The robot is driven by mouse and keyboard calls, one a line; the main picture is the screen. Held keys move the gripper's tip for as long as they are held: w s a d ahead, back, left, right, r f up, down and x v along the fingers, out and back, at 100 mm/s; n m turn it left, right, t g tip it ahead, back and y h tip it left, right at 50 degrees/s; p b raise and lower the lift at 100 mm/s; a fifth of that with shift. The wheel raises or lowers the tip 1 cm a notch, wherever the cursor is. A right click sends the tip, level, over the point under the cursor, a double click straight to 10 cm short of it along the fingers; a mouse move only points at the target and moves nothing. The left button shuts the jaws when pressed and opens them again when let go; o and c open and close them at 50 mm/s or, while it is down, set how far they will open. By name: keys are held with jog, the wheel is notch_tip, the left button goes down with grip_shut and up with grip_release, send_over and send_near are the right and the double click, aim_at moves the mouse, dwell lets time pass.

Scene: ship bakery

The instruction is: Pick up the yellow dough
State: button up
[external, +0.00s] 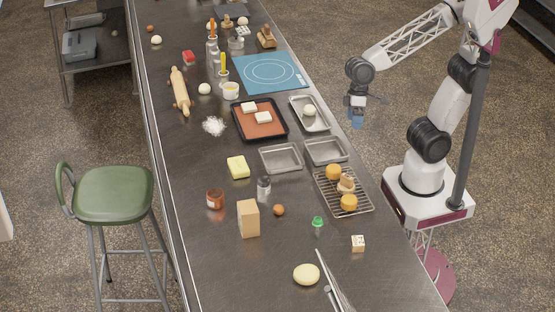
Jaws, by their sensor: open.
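A pale yellow, smooth, rounded lump that looks like the yellow dough (306,274) lies on the dark counter (205,262) at the near end, left of some long metal utensils. My gripper (357,121) is open and empty. It points down with blue fingertips, at the right side of the counter near the small metal trays, far from the dough in the picture. Its exact height and the gap between its fingers are too small to tell.
A wire rack (329,200) with buns stands between my gripper and the dough. Metal tongs (330,275) lie beside the dough. Counter left of the dough is clear.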

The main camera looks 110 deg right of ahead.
jog(key=w+a+m+g+y, duration=0.1)
jog(key=w+a+m+y, duration=0.3)
jog(key=w+a, duration=0.75)
jog(key=m+y, duration=0.6)
jog(key=m, duration=0.6)
send_near(306, 267)
jog(key=a, duration=0.1)
jog(key=a+f, duration=0.1)
jog(key=shift+s+a+t, duration=0.1)
jog(key=shift+a+t, duration=0.2)
jog(key=shift+a, duration=0.1)
jog(key=shift+a+f, duration=0.1)
jog(key=shift+a, duration=0.15)
jog(key=shift+a, duration=0.1)
jog(key=shift+x, duration=1.2)
jog(key=shift+f, duration=0.15)
jog(key=shift+x, duration=2.55)
